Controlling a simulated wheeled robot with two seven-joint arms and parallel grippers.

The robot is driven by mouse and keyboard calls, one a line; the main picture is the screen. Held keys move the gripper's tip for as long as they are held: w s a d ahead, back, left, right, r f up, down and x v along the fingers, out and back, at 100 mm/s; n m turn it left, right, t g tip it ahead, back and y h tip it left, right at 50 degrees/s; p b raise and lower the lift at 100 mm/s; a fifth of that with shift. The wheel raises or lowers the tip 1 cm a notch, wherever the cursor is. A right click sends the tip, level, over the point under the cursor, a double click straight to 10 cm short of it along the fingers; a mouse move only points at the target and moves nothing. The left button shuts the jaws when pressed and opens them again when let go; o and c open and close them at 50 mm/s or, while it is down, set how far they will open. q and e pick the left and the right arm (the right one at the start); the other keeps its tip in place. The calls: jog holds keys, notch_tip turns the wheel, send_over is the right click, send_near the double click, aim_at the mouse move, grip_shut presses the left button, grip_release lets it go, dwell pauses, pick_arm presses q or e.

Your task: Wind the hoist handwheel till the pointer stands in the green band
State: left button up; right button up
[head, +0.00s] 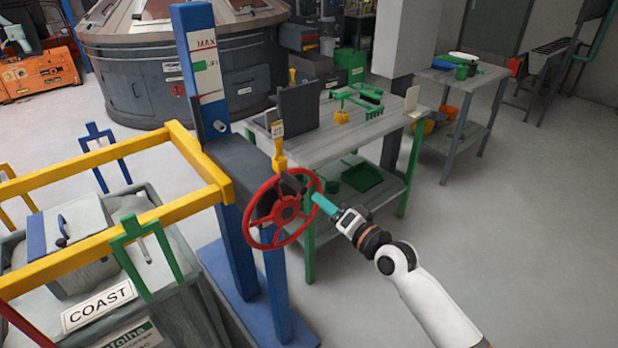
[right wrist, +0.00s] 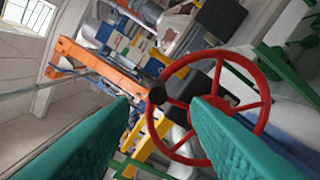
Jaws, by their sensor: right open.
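The red hoist handwheel (head: 285,209) stands on the blue hoist post, upright and facing right. A dark knob (head: 293,184) shows at its upper rim. My right gripper (head: 318,198), with teal fingers, is at the wheel's right edge in the head view. In the right wrist view its fingers are apart, with the black knob (right wrist: 157,96) between the tips in the picture and the wheel (right wrist: 265,108) beyond. I cannot tell whether they touch. A white scale board (head: 207,75) marked MAX has a green band (head: 199,66); the small pointer is not clear. My left gripper is out of view.
A yellow frame (head: 90,173) and a grey bin (head: 180,300) marked COAST stand left of the post. A green-legged workbench (head: 375,140) with tools stands behind the wheel. The floor at the right is clear.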

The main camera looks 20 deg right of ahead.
aim_at(294, 183)
jog(key=x, duration=0.2)
jog(key=a+x, duration=0.1)
jog(key=x, duration=0.2)
jog(key=shift+s+r+p, duration=0.1)
jog(key=shift+r+p, duration=0.1)
jog(key=shift+p, duration=0.2)
jog(key=x, duration=0.5)
jog(key=shift+w+d+f, duration=0.15)
jog(key=shift+w+f, duration=0.1)
jog(key=shift+w, duration=0.05)
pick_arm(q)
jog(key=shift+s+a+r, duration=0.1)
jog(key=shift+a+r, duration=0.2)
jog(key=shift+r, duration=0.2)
pick_arm(e)
jog(key=shift+w+a, duration=0.25)
jog(key=shift+w, duration=0.25)
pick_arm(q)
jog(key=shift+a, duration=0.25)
pick_arm(e)
grip_shut()
